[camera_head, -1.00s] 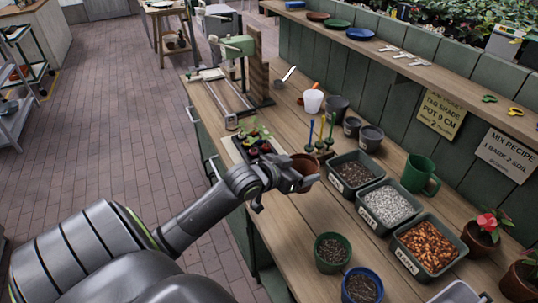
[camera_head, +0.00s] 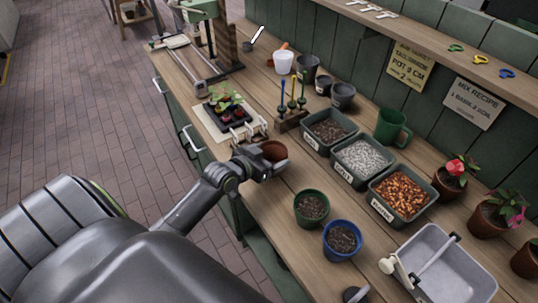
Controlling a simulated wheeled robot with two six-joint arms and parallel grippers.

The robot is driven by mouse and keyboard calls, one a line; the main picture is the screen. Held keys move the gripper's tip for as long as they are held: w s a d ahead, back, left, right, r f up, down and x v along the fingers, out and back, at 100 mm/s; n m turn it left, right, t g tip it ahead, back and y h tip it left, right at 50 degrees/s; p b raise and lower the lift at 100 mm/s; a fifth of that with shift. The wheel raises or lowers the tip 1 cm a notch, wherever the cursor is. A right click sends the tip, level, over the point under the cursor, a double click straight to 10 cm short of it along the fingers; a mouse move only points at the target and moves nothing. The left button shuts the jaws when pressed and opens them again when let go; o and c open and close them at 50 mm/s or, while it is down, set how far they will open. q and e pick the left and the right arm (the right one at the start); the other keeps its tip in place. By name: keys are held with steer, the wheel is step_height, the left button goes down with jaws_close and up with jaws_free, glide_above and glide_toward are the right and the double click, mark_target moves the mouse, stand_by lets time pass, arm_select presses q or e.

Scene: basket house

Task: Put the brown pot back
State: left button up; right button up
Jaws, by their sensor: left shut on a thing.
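The brown pot (camera_head: 274,150) is a small terracotta pot at the near side of the wooden bench. My left gripper (camera_head: 266,163) is shut on it, and the jaws hide part of its side. The pot looks upright and its rim faces up. It is just in front of the seedling tray (camera_head: 208,122) and left of the soil bin. I cannot tell whether it touches the bench top.
Three bins of soil (camera_head: 314,143), white grit (camera_head: 343,177) and bark (camera_head: 383,209) line the bench. A green pot (camera_head: 299,216) and a blue pot (camera_head: 328,253) stand nearer. A grey tray (camera_head: 475,283) is at the lower right. Bare wood lies right of the gripper.

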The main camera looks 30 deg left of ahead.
steer(key=shift+a, duration=0.15)
arm_select(q)
steer(key=shift+f, duration=0.15)
steer(key=o, duration=1)
steer(key=shift+c, duration=0.2)
arm_select(e)
steer(key=shift+a+f, duration=0.15)
steer(key=shift+a, duration=0.1)
arm_select(q)
steer(key=shift+r, duration=0.25)
steer(key=shift+s+a, duration=0.1)
steer(key=shift+s, duration=0.3)
steer(key=v, duration=1.1)
arm_select(e)
steer(key=shift+d, duration=0.35)
arm_select(q)
steer(key=shift+s, duration=0.15)
arm_select(e)
steer(key=shift+w+a, duration=0.1)
steer(key=shift+a, duration=0.05)
